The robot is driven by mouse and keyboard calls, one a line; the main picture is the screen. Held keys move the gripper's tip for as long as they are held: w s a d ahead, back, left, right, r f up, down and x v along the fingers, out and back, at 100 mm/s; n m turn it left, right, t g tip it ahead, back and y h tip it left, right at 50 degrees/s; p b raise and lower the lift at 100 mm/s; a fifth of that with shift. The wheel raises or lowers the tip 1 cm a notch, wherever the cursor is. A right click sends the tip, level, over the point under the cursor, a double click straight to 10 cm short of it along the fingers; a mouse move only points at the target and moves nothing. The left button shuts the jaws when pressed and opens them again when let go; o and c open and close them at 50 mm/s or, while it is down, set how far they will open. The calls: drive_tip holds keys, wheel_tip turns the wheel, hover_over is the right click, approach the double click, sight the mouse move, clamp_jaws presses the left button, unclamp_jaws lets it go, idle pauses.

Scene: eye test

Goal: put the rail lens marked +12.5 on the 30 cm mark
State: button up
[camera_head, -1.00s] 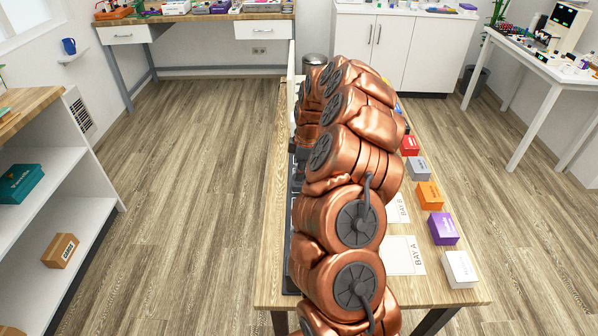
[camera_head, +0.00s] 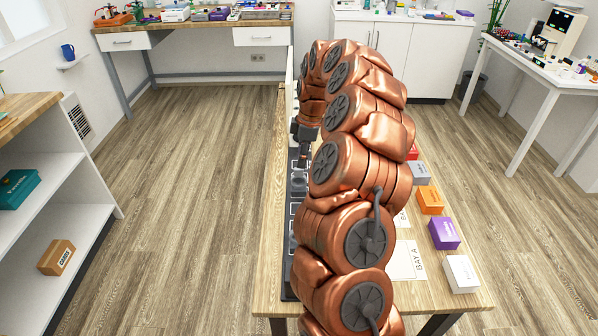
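My gripper (camera_head: 302,160) points down over the dark rack (camera_head: 290,268) along the left side of the wooden table (camera_head: 271,235). It is small and partly covered by my copper arm, so I cannot tell whether it is open, shut or holding something. The rack has pale-outlined places, and a small grey piece (camera_head: 299,183) shows just below the gripper; I cannot tell what it is. I cannot make out the lens marked +12.5, the rail or a 30 cm mark. My arm hides the middle of the table.
Along the table's right side stand a red box (camera_head: 413,152), a grey box (camera_head: 418,171), an orange box (camera_head: 430,200), a purple box (camera_head: 444,233) and a white box (camera_head: 461,274). A sheet marked BAY A (camera_head: 409,262) lies beside them. Shelves (camera_head: 60,185) stand left across clear floor.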

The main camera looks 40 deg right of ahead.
sight(304, 175)
drive_tip(key=r, duration=0.4)
drive_tip(key=shift+s+d+r, duration=0.15)
drive_tip(key=shift+s+r, duration=0.05)
drive_tip(key=s+a+r+m, duration=0.1)
drive_tip(key=s+a+r, duration=0.15)
drive_tip(key=a, duration=0.45)
drive_tip(key=s+a+r, duration=0.2)
drive_tip(key=s+a, duration=0.2)
drive_tip(key=a, duration=0.3)
drive_tip(key=s+a+r+m, duration=0.1)
drive_tip(key=s+a+r, duration=0.1)
drive_tip(key=s+a, duration=0.35)
drive_tip(key=s+a+f+m+g, duration=0.1)
drive_tip(key=s+a+m, duration=0.2)
drive_tip(key=s, duration=0.5)
drive_tip(key=s+a+f+m+g+h, duration=0.1)
drive_tip(key=s+a+f+m, duration=0.1)
drive_tip(key=s, duration=0.5)
drive_tip(key=s+a+f+m, duration=0.2)
drive_tip(key=s+a+m, duration=0.1)
drive_tip(key=s, duration=0.5)
drive_tip(key=shift+s+a+f+m+g, duration=0.15)
drive_tip(key=shift+s+a+m+g, duration=0.15)
drive_tip(key=shift+s+a+g, duration=0.1)
